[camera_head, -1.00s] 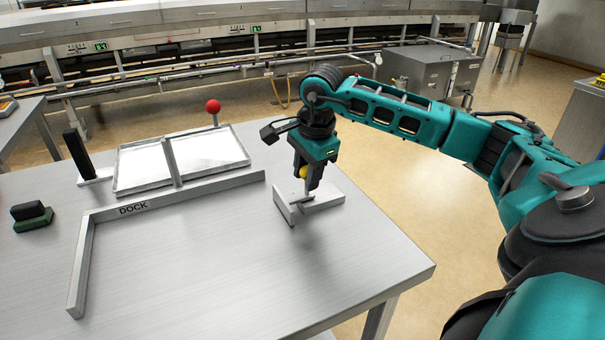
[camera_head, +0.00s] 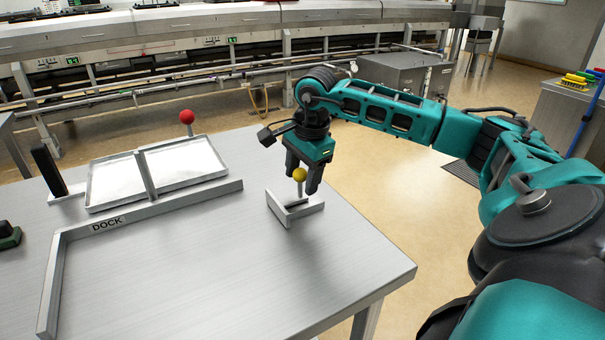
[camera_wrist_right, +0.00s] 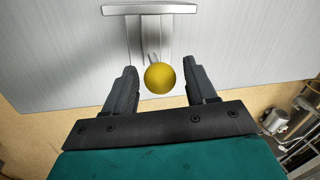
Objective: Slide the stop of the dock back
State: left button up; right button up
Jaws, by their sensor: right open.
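The stop (camera_head: 297,213) is a pale metal T-shaped piece with a yellow ball knob (camera_head: 300,175) on a short post. It lies on the table to the right of the dock (camera_head: 150,207), a metal angle rail lettered DOCK, with a gap between them. My right gripper (camera_head: 302,184) points down over the stop, open. In the right wrist view the knob (camera_wrist_right: 160,78) sits between the spread fingers, with clear space on both sides. The stop's crossbar (camera_wrist_right: 150,9) shows beyond it. My left gripper is out of view.
A divided tray (camera_head: 158,172) lies behind the dock rail, with a red ball knob (camera_head: 187,117) at its back. A black upright block (camera_head: 48,171) stands to its left. The table (camera_head: 220,265) is bare in front; its right edge is near the stop.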

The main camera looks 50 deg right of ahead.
notch_tip(320, 180, up, 13)
jog(key=s+p, duration=0.1)
jog(key=s, duration=0.1)
jog(key=shift+s+a+f, duration=0.15)
jog(key=shift+s, duration=0.1)
dwell(0.6)
